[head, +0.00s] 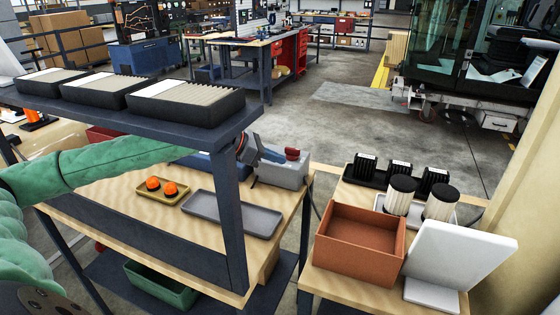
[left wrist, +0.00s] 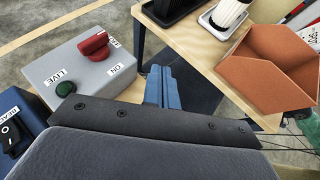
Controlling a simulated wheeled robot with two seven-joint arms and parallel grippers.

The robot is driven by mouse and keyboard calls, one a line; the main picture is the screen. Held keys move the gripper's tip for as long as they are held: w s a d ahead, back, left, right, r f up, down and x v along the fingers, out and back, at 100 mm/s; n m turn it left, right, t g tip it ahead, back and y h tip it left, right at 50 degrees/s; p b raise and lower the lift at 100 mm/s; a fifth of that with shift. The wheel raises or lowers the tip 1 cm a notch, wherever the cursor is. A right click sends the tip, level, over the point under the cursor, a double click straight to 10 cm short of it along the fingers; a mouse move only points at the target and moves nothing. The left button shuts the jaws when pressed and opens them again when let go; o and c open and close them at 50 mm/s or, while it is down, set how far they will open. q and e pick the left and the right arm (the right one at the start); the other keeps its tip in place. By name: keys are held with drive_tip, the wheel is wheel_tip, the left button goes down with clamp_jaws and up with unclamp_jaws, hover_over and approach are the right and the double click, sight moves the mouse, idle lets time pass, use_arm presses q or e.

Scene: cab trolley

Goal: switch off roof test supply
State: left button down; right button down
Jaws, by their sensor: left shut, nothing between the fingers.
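A grey switch box (head: 285,172) stands at the far right corner of the wooden bench. It carries a red rotary knob (head: 292,153). In the left wrist view the box (left wrist: 60,68) shows the red knob (left wrist: 93,45), a green lamp (left wrist: 65,89), and labels reading LIVE and ON. I cannot tell exactly where the knob points. My left gripper (head: 250,160) is at the box's left side in the head view. Its blue fingers (left wrist: 160,86) are shut and empty, beside the box and apart from the knob. My right gripper is out of view.
A blue box with a black rocker switch (left wrist: 10,130) sits beside the grey box. A dark shelf (head: 180,128) with trays overhangs the bench. A grey tray (head: 233,214) and a yellow tray (head: 163,196) lie below. An orange bin (head: 360,244) stands on the table at right.

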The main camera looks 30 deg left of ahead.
use_arm(q)
drive_tip(key=shift+s+d+r+b, duration=0.15)
drive_tip(key=shift+s+r, duration=0.15)
drive_tip(key=shift+s, duration=0.3)
drive_tip(key=shift+s+r+b, duration=0.15)
drive_tip(key=shift+s+r, duration=0.15)
drive_tip(key=shift+s, duration=0.25)
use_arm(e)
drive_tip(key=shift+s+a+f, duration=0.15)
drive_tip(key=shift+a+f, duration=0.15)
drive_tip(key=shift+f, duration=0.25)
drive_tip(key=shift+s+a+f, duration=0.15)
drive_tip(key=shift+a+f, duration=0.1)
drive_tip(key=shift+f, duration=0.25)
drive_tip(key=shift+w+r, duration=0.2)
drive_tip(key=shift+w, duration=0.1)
